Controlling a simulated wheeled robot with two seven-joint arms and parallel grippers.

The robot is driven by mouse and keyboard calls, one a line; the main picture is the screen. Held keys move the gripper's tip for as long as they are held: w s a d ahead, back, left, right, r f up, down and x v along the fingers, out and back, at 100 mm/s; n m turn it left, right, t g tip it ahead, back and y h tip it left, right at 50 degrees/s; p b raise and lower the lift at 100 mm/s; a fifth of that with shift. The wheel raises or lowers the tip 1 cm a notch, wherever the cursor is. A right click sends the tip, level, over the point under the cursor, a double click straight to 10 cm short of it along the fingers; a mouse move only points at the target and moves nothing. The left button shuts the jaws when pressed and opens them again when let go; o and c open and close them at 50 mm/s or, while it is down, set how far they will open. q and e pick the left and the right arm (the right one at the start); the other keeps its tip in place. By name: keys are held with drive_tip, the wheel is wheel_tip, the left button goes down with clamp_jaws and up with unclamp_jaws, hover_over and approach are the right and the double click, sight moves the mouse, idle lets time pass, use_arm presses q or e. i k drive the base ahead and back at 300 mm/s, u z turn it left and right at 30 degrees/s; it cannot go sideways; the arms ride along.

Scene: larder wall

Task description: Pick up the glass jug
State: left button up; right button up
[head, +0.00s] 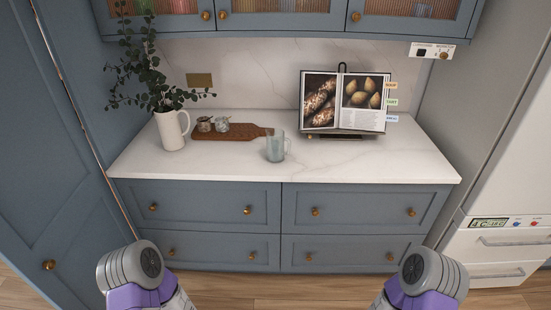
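The glass jug (275,147) is a small, clear, bluish-green vessel with its handle toward the right. It stands upright on the white marble counter (220,166), near the middle and just in front of the right end of the wooden board. Nothing blocks it in the head view. My two arms come in at the bottom left and bottom right, well short of the counter. Neither of my grippers shows in this view, and nothing touches the jug.
A white pitcher (171,130) with leafy stems stands at the left. A wooden board (240,131) with two small jars (213,124) lies behind the jug. An open cookbook (344,103) stands at the back right. Wall cabinets (285,20) hang above. The counter's front right is clear.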

sight(276, 153)
drive_tip(key=k, duration=0.9)
drive_tip(key=z, duration=0.7)
drive_tip(key=i, duration=1.85)
drive_tip(key=u, duration=0.75)
